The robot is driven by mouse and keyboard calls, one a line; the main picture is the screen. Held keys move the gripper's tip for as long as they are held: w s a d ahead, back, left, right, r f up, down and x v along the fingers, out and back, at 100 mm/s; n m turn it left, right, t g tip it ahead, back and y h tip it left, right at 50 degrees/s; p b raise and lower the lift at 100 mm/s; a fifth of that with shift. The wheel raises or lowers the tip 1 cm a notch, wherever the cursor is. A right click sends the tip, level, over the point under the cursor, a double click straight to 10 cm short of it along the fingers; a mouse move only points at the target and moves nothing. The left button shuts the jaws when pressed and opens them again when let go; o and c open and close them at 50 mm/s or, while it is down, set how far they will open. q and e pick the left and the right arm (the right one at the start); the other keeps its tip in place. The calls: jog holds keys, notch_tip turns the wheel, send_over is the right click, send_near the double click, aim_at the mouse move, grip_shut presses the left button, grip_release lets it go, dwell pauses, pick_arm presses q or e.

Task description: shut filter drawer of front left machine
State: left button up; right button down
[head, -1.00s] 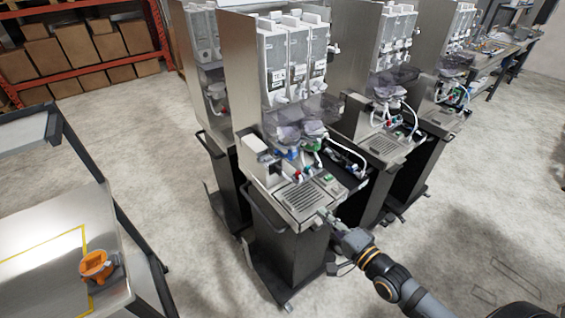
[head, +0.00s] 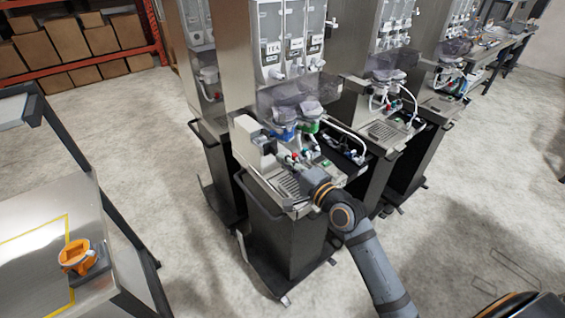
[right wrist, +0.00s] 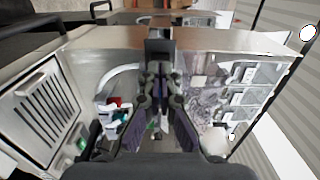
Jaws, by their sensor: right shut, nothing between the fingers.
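The front left machine (head: 262,140) is a steel dispenser with clear canisters, one labelled TEA, a drip grille (head: 288,186) and a black lower cabinet (head: 280,238). A dark open tray-like part (head: 345,150) shows at its right side; I cannot tell for sure whether this is the filter drawer. My right gripper (head: 303,168) is over the drip area, close to the hoses and small valves, and hides part of them. In the right wrist view the right gripper (right wrist: 158,62) is shut and empty, with the grille to its left and the canisters to its right. My left gripper is out of view.
More dispensers (head: 385,120) stand behind to the right. A steel cart (head: 120,270) with an orange cup-like part (head: 76,256) is at the left. Shelves with boxes (head: 65,45) are at the back left.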

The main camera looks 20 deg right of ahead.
aim_at(271, 148)
jog(key=shift+w+a, duration=0.1)
jog(key=shift+w, duration=0.5)
jog(key=shift+w+a, duration=0.15)
jog(key=shift+w, duration=0.2)
jog(key=b+x, duration=0.1)
jog(key=x, duration=0.5)
jog(key=shift+w, duration=0.25)
jog(key=shift+r, duration=0.15)
